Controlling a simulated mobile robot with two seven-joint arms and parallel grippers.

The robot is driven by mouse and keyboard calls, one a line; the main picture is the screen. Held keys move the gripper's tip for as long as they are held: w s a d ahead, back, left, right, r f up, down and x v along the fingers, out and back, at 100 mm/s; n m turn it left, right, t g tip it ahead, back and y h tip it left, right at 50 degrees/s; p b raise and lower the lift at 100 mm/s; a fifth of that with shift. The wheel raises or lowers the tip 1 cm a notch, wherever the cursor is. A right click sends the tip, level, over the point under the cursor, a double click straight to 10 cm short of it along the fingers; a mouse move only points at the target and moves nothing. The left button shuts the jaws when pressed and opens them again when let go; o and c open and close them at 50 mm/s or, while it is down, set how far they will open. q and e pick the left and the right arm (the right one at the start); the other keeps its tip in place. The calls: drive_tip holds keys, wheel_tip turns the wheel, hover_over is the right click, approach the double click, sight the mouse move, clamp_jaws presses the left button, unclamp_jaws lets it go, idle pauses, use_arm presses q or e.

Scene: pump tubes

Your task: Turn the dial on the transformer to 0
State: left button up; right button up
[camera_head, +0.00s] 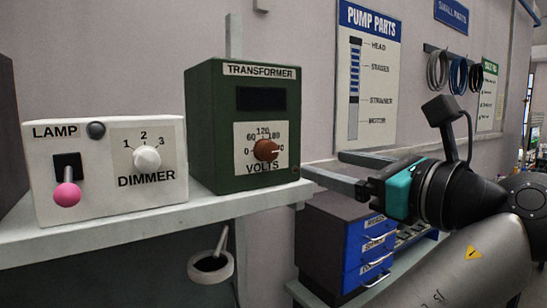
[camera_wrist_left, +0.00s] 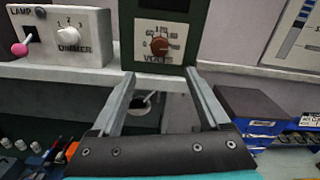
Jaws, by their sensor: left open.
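The green transformer (camera_head: 207,130) stands on a pale shelf in the head view. Its red-brown dial (camera_head: 266,150) sits on a white scale marked VOLTS, with 0 at the lower left. The dial's pointer faces right, towards the high end of the scale. The display window above the dial is dark. My left gripper (camera_head: 322,164) is open and empty, right of the transformer and apart from the dial. In the left wrist view, the dial (camera_wrist_left: 159,46) appears beyond and between the open fingertips (camera_wrist_left: 160,74). My right gripper is not in view.
A white lamp box (camera_head: 100,205) with a pink-knobbed lever and a dimmer knob stands left of the transformer. The shelf edge (camera_head: 120,238) runs below both boxes. A blue-fronted drawer unit (camera_head: 345,240) stands lower, below my left gripper. A pump parts poster (camera_head: 366,75) hangs behind.

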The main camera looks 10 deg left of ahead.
sight(271, 150)
use_arm(q)
drive_tip(key=b+x, duration=0.3)
drive_tip(key=x, duration=1)
drive_tip(key=shift+w+a, duration=0.15)
drive_tip(key=shift+a, duration=0.2)
drive_tip(key=shift+w+a, duration=0.4)
drive_tip(key=shift+w, duration=0.05)
drive_tip(key=shift+c, duration=0.3)
clamp_jaws()
